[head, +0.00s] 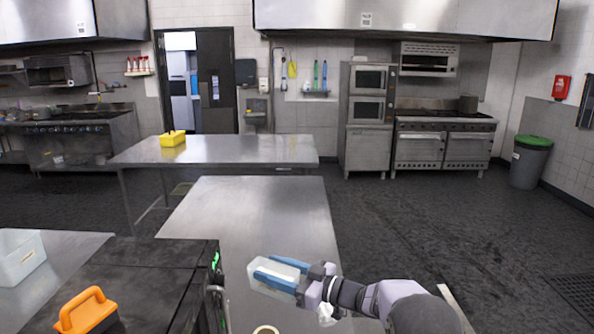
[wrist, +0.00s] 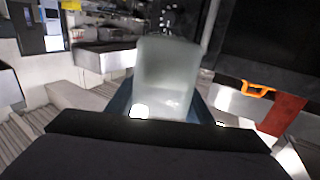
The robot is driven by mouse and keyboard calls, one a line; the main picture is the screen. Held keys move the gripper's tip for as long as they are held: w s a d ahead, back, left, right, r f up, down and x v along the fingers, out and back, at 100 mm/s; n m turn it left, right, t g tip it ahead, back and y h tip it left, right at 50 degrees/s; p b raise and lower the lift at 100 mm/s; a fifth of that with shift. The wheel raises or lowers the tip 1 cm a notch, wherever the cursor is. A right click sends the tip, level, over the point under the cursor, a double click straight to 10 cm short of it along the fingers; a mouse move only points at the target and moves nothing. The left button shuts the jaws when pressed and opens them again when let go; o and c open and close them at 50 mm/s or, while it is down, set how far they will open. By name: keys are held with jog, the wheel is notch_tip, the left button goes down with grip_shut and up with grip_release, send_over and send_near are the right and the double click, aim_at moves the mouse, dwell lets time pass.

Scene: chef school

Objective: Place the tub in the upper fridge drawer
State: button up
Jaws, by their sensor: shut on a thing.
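The tub (head: 284,265) is pale and translucent. My gripper (head: 277,276) is shut on it, with one blue finger along each side, above the steel counter at the lower middle of the head view. In the wrist view the tub (wrist: 167,75) stands out between the blue fingers, and its far end is free. A black-topped unit (head: 145,265), which looks like the fridge, stands left of my gripper. It has a green light and a metal handle (head: 216,290) on its right side. I cannot tell whether its upper drawer is open; its front is seen nearly edge-on.
An orange-handled object (head: 87,310) sits on the black unit. A white open container (head: 20,258) stands on the left counter. A steel table (head: 250,205) stretches ahead, and a yellow caddy (head: 172,139) is on the table behind. The floor to the right is clear.

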jog(key=s+d+f+p, duration=0.3)
jog(key=s+d+f, duration=0.4)
jog(key=d, duration=0.2)
jog(key=s+d+f+p, duration=0.3)
jog(key=s+d+f, duration=0.35)
jog(key=d, duration=0.25)
jog(key=s+d+m+t+h+p, duration=0.1)
jog(key=s+d+t+p, duration=0.1)
jog(key=s, duration=0.8)
jog(key=shift+d+m, duration=0.4)
notch_tip(320, 180, down, 5)
jog(key=m+t+h+b, duration=0.5)
jog(key=h, duration=0.1)
jog(key=shift+f+t, duration=0.1)
jog(key=shift+t, duration=0.2)
jog(key=shift+w+r, duration=0.1)
jog(key=shift+r, duration=0.1)
